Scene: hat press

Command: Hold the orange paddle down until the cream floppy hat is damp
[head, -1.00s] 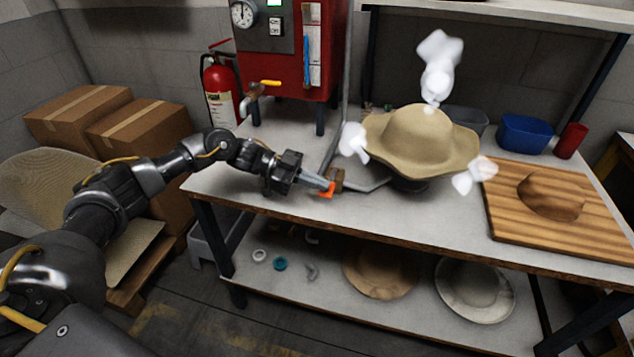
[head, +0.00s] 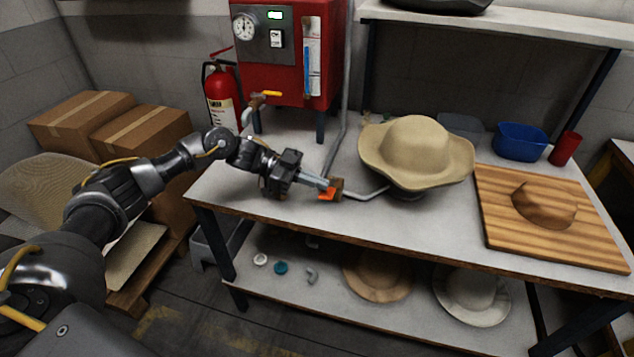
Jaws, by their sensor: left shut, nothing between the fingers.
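The cream floppy hat (head: 415,150), tan-beige with a wide wavy brim, sits upright over a dark support on the workbench. No steam shows around it. The orange paddle (head: 327,195) sticks out from a small brown block (head: 337,186) at the end of a grey pipe that runs toward the hat's support. My left gripper (head: 322,183) is shut and empty, with its fingertips right at the paddle, just above it. I cannot tell whether they touch it. My right gripper is not in view.
A red boiler (head: 290,60) with a gauge stands behind the paddle. A wooden board (head: 500,225) with a brown hat form lies at the right. A blue bin (head: 520,143) and red cup (head: 566,148) stand at the back. The bench (head: 425,215) is clear in front of the hat.

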